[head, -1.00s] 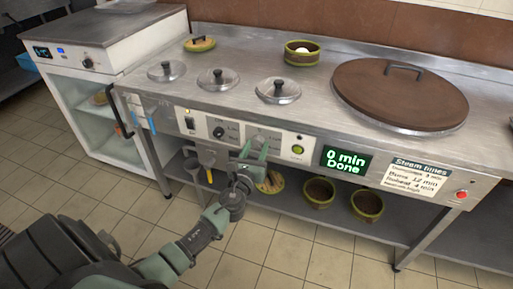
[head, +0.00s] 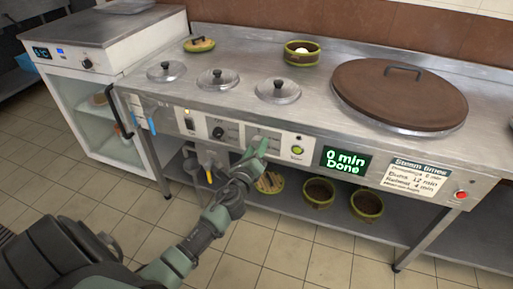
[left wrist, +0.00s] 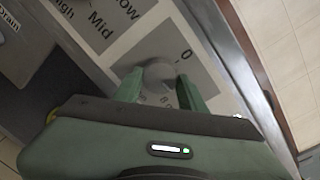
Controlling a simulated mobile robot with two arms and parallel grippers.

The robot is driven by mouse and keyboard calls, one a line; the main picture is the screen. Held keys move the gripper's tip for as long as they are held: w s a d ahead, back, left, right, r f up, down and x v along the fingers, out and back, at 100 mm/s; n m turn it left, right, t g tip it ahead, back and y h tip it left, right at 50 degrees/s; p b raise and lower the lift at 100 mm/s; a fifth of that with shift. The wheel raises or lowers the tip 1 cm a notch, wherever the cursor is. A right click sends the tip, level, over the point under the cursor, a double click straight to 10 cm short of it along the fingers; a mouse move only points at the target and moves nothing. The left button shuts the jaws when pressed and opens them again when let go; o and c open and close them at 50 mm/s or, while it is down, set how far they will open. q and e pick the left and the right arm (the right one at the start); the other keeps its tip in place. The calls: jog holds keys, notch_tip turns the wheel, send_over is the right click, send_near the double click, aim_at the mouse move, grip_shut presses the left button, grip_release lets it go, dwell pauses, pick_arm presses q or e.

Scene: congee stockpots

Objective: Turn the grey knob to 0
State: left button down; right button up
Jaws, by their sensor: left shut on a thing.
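The grey knob (left wrist: 158,73) sits on a grey dial plate on the stove's front panel. In the left wrist view a 0 mark shows beside it, with other numbers partly hidden below. I cannot tell which mark the knob points at. My left gripper (left wrist: 160,88) has one finger on each side of the knob and is shut on it. In the head view my left gripper (head: 256,147) reaches up to the panel and hides most of the knob. My right gripper is not in view.
A black knob (head: 218,132) with Low and Mid labels is left of the dial. A green button (head: 298,150) and a timer display (head: 345,161) reading "0 min Done" are to the right. Small lidded pots (head: 278,90) and a large brown lid (head: 400,93) are on top.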

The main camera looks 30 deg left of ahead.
pick_arm(q)
jog(key=n+p, duration=0.2)
jog(key=n, duration=0.5)
jog(key=n+h+p, duration=0.1)
jog(key=n+p, duration=0.1)
jog(key=n, duration=0.5)
jog(key=shift+a+r+h, duration=0.1)
jog(key=shift+r+h, duration=0.1)
jog(key=shift+h, duration=0.1)
jog(key=shift+n, duration=0.7)
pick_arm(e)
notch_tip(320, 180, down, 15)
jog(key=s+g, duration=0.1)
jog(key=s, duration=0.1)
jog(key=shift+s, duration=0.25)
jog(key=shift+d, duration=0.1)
pick_arm(q)
jog(key=c, duration=0.8)
grip_release()
jog(key=shift+c, duration=0.2)
